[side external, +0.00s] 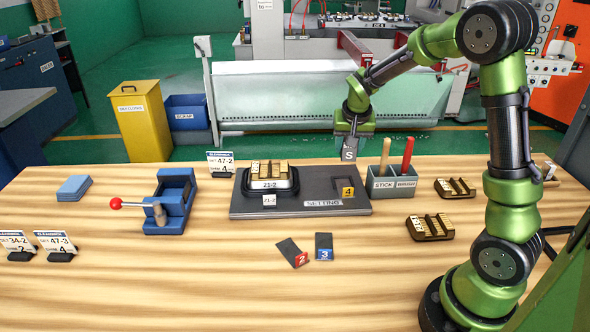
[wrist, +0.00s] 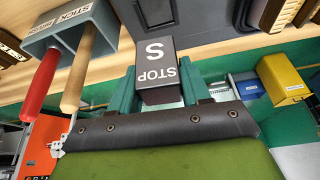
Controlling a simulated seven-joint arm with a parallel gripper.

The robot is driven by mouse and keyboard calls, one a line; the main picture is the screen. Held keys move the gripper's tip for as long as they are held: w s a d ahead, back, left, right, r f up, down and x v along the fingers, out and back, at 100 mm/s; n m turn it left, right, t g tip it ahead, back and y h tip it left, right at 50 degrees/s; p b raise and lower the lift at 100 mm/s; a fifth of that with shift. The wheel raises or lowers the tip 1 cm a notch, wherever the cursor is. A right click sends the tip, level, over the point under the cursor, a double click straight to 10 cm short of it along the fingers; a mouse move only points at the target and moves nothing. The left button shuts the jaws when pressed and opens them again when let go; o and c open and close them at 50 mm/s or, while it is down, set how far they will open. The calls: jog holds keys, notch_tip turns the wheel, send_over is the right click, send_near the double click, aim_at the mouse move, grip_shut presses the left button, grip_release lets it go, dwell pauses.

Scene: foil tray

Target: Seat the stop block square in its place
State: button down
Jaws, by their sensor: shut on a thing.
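The stop block (wrist: 158,72) is a dark grey block with "STOP" and "S" in white. My gripper (wrist: 160,88) is shut on it, one teal finger on each side. In the side view my gripper (side external: 353,128) holds the block (side external: 349,152) in the air above the back right of the dark setting board (side external: 310,183). The board lies flat on the table. A tray marked 21-2 (side external: 268,185), with a brass-coloured ridged piece in it, sits at its left. A yellow tag 4 (side external: 347,192) is at its right. I cannot tell whether the block is tilted.
A grey holder (side external: 392,186) with a wooden stick and a red-handled brush stands close right of the board. Slips 2 (side external: 292,252) and 3 (side external: 324,246) lie in front. A blue clamp fixture (side external: 172,200) stands left; ridged pieces (side external: 430,228) lie right.

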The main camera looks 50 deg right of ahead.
aim_at(346, 155)
jog(key=shift+w+r+n, duration=0.2)
jog(key=shift+w+n, duration=0.2)
jog(key=shift+n, duration=0.1)
jog(key=shift+f, duration=3.85)
jog(key=shift+f, duration=0.55)
jog(key=c, duration=0.8)
grip_release()
jog(key=shift+o, duration=0.2)
jog(key=shift+r, duration=2.2)
